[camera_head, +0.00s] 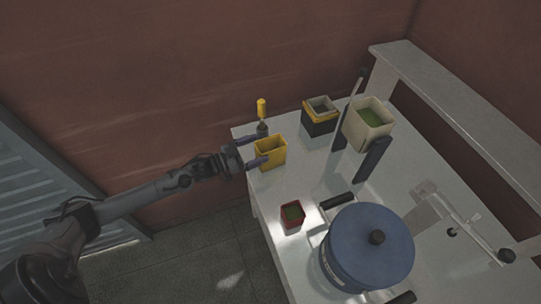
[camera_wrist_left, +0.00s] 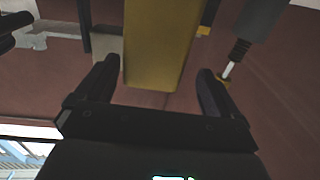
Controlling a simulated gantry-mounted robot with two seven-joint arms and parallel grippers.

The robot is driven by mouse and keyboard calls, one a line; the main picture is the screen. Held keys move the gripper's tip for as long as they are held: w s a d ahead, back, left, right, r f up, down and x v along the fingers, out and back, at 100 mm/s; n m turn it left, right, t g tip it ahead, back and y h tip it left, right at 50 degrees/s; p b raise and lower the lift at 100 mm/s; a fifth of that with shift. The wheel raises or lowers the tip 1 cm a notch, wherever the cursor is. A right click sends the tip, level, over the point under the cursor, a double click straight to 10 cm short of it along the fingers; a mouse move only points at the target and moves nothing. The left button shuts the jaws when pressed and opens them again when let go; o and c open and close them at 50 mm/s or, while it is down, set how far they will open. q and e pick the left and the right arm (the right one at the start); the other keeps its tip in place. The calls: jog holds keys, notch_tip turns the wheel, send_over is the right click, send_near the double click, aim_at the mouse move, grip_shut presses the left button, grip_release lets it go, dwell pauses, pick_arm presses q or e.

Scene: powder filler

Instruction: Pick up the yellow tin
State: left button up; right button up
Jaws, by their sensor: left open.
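The yellow tin (camera_head: 271,153) is an open-topped box standing near the left corner of the white table. My left gripper (camera_head: 252,151) comes in from the left in the head view, its two fingers open, reaching to the tin's near left side. In the left wrist view the tin (camera_wrist_left: 160,45) fills the top middle, and the open fingers of my left gripper (camera_wrist_left: 158,88) lie to either side of its lower part in the picture. Whether either finger touches the tin cannot be told. My right gripper does not show.
A yellow-handled tool (camera_head: 262,112) stands behind the tin. A black and yellow box (camera_head: 319,124) and a cream container with green contents (camera_head: 368,131) are farther right. A small red tin (camera_head: 291,221) and a blue lidded drum (camera_head: 366,252) stand nearer the front. Bare table (camera_head: 320,180) lies between.

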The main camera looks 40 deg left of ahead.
aim_at(283, 141)
pick_arm(q)
jog(key=shift+d+x, duration=0.2)
jog(key=shift+x, duration=0.9)
jog(key=shift+d+x, duration=0.2)
jog(key=shift+x, duration=0.9)
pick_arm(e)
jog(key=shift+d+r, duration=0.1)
pick_arm(q)
jog(key=shift+w+d, duration=0.25)
jog(key=shift+w, duration=0.1)
jog(key=c, duration=1.5)
jog(key=shift+r, duration=0.25)
